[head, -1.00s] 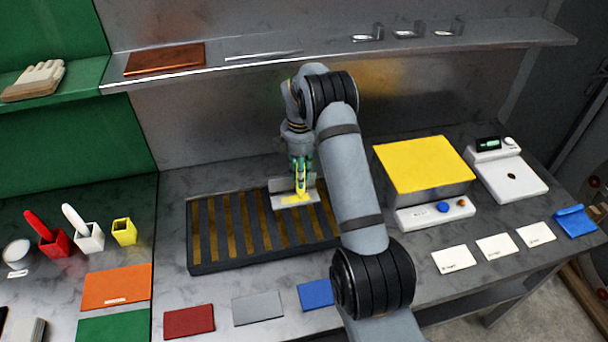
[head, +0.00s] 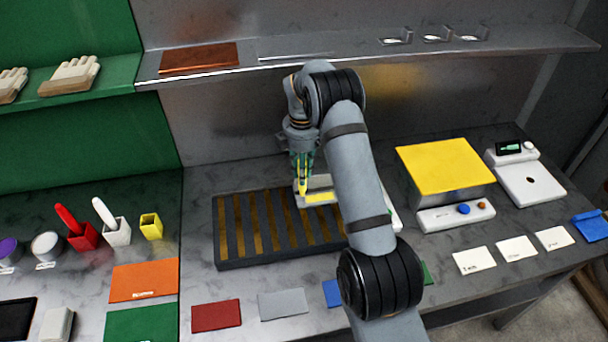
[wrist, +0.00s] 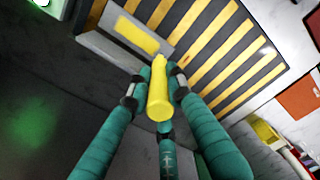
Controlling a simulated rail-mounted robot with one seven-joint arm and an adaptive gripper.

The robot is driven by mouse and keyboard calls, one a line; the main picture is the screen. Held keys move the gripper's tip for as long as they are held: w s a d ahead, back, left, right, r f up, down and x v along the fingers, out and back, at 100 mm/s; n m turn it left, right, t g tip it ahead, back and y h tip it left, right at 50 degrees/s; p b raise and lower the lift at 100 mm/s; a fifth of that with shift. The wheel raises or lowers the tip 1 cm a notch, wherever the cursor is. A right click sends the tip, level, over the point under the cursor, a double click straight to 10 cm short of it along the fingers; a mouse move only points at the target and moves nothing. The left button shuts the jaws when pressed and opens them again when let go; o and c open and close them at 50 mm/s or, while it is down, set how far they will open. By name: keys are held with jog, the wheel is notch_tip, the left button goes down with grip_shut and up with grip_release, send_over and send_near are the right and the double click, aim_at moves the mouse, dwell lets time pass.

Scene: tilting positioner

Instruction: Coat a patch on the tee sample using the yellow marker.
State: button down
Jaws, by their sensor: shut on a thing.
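My gripper (head: 302,178) is shut on the yellow marker (wrist: 160,95), which points tip-down in the head view. The tee sample (wrist: 100,52) is a grey metal piece on the slatted rack (head: 232,263); in the head view the sample (head: 330,182) is partly hidden by my arm. A yellow patch (wrist: 137,35) lies on its flat face and also shows in the head view (head: 322,197). The marker tip is beside the patch, near the sample's left end in the head view. I cannot tell whether it touches the sample.
An empty yellow holder (head: 151,228) stands left of the rack, beside white (head: 117,232) and red (head: 84,237) holders with markers. A yellow-topped box (head: 445,165) and a scale (head: 530,185) stand at right. A shelf (head: 350,60) runs behind.

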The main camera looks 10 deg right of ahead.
jog(key=shift+s+d+r+p, duration=0.1)
jog(key=shift+d+r+p, duration=0.15)
jog(key=shift+r, duration=0.3)
jog(key=shift+d+r+p, duration=0.15)
jog(key=shift+r+p, duration=0.2)
jog(key=shift+r, duration=0.15)
notch_tip(320, 180, up, 2)
jog(key=shift+a+r+p, duration=0.1)
jog(key=shift+a+p, duration=0.05)
jog(key=shift+p, duration=0.8)
jog(key=shift+r+p, duration=0.55)
jog(key=shift+r, duration=0.15)
